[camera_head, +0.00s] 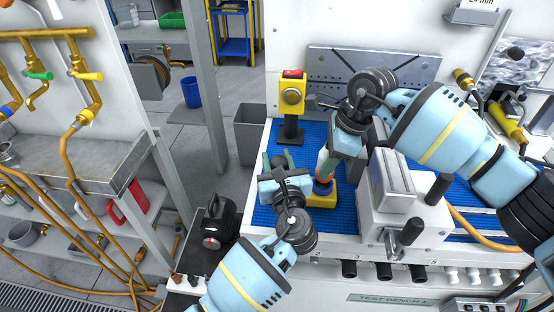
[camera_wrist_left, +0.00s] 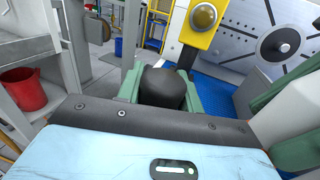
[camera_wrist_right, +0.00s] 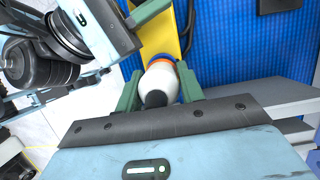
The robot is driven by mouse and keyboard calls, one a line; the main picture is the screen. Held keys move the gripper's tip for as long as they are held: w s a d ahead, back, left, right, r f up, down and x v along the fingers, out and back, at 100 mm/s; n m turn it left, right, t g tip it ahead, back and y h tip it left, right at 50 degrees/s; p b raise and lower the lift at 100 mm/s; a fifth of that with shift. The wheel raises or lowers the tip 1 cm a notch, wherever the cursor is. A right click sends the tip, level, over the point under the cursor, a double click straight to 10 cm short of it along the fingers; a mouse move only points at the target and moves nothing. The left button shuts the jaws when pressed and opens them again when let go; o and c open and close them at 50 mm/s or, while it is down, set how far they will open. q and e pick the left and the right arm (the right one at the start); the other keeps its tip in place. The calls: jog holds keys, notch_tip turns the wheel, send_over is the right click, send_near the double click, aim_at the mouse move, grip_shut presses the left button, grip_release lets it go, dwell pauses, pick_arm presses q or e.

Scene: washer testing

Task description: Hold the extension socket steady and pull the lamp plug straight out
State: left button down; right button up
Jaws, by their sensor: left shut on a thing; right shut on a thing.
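A yellow block (camera_head: 322,199), which I take to be the extension socket, rests on the blue mat with a blue ring on top. A white plug (camera_head: 322,165) with an orange band stands at that ring; it appears seated there. My right gripper (camera_wrist_right: 160,88) is shut on the white plug (camera_wrist_right: 163,80) from above; its black end faces the camera. My left gripper (camera_head: 279,163) is shut on a black rounded part (camera_wrist_left: 163,88) left of the plug. My left gripper hides where that part joins the yellow block.
A yellow box with a red top (camera_head: 292,92) stands on a post behind the grippers. A grey-white vise-like block (camera_head: 392,200) stands close to the right. A black device (camera_head: 213,228) sits left of the bench.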

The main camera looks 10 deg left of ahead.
pick_arm(q)
jog(key=shift+r, duration=0.1)
pick_arm(e)
jog(key=shift+r, duration=0.95)
pick_arm(q)
jog(key=c, duration=0.9)
grip_release()
jog(key=shift+o, duration=0.2)
jog(key=shift+s+d, duration=0.1)
jog(key=shift+s, duration=0.15)
jog(key=v, duration=0.7)
jog(key=shift+s, duration=0.1)
pick_arm(e)
jog(key=shift+s+f, duration=0.1)
jog(key=shift+s, duration=0.05)
